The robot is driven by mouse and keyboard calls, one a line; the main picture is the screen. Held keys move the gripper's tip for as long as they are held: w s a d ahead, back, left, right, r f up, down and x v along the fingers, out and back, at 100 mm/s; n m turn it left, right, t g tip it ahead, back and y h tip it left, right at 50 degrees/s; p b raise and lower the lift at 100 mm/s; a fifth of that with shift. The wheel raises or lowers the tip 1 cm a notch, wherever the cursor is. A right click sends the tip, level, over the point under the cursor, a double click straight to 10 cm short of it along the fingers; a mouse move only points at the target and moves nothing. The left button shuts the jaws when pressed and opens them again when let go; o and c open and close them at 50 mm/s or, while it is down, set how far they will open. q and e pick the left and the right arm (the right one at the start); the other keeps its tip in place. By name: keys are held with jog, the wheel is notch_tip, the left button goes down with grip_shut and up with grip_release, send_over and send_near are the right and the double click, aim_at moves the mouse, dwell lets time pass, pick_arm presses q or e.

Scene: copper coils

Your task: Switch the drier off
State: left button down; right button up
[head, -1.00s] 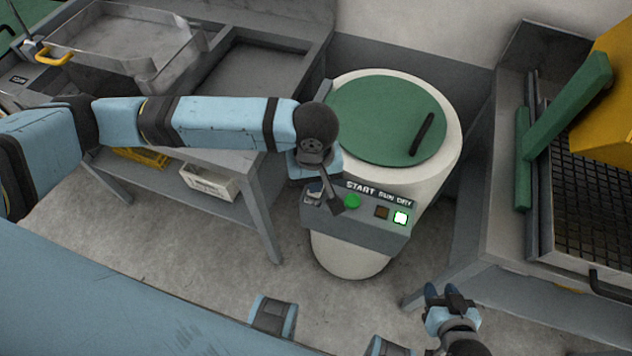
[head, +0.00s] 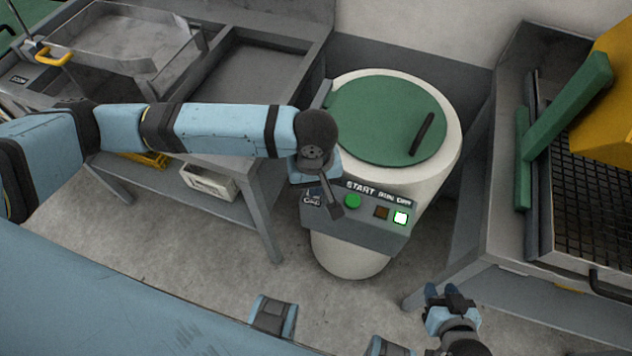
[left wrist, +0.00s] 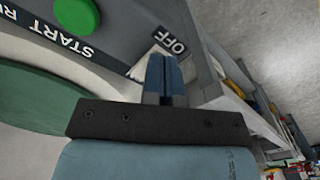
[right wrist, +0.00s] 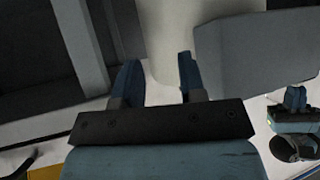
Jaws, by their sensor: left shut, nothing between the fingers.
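The drier (head: 388,118) is a pale drum with a green lid, and the lid is closed. An OFF label (head: 312,201) is at the panel's left end and shows in the left wrist view (left wrist: 173,42). My left gripper (head: 314,189) is shut and empty; in the left wrist view its fingertips (left wrist: 162,60) are right beside the label. I cannot tell whether they touch the panel. My right gripper (head: 446,292) is open and empty.
A metal workbench (head: 262,75) with a shelf stands left of the drier, a white crate (head: 207,183) on the shelf. A grey stand (head: 480,235) with a green-and-yellow machine stands at the right. Bare floor (head: 215,255) lies in front.

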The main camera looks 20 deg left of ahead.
pick_arm(q)
jog(key=shift+f, duration=0.1)
notch_tip(320, 180, up, 3)
jog(key=p, duration=0.4)
jog(key=shift+f, duration=0.15)
jog(key=shift+r+p, duration=0.45)
jog(key=shift+p, duration=0.1)
jog(key=shift+r+p, duration=0.45)
jog(key=shift+p, duration=0.25)
notch_tip(320, 180, up, 3)
jog(key=p, duration=0.3)
jog(key=shift+f+p, duration=0.2)
jog(key=shift+p, duration=0.1)
jog(key=shift+f, duration=0.1)
